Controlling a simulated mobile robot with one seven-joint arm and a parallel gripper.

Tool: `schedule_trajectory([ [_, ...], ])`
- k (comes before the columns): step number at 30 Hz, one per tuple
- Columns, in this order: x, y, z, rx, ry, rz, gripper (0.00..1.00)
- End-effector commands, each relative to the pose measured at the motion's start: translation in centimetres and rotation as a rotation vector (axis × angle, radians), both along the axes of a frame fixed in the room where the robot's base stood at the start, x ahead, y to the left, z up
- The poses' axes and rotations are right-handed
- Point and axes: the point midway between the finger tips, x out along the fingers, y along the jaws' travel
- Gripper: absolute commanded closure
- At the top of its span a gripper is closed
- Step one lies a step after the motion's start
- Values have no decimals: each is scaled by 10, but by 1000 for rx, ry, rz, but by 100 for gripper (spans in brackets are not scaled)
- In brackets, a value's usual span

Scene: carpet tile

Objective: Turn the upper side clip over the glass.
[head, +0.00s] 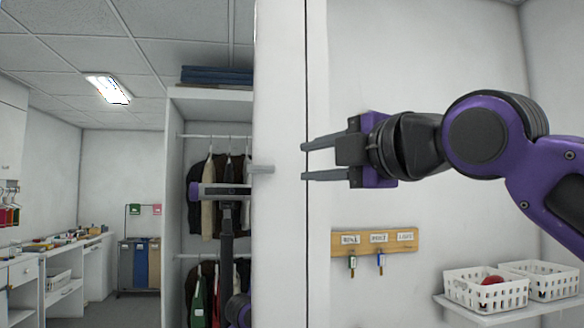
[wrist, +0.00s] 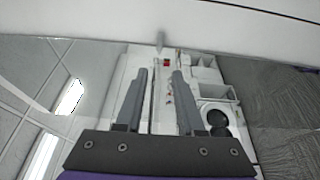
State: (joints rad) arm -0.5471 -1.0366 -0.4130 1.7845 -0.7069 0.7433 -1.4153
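The glass (head: 215,110) is a large mirror on the left of the head view, reflecting the room and part of my arm. A small grey clip (head: 262,169) lies roughly level at its right edge, mostly on the white strip. Whether its tip overlaps the glass is hard to tell. In the wrist view the clip (wrist: 160,41) is small, ahead of my fingertips at the glass edge. My gripper (head: 303,160) is open and empty, to the right of the clip and apart from it. Its two fingers point left, one above the other, at about the clip's height.
A wooden key rack (head: 375,241) with hanging keys is on the wall below my gripper. White baskets (head: 486,290) stand on a shelf at the lower right. The clothes rail, bins and counter at the left appear within the mirror. The wall around the clip is clear.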

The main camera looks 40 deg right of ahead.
Motion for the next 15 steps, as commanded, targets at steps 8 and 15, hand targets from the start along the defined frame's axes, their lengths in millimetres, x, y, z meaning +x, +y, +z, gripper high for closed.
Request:
schedule_trajectory([
  [8, -25, 4, 0, 0, 0, 0, 62],
  [15, -25, 4, 0, 0, 0, 0, 62],
])
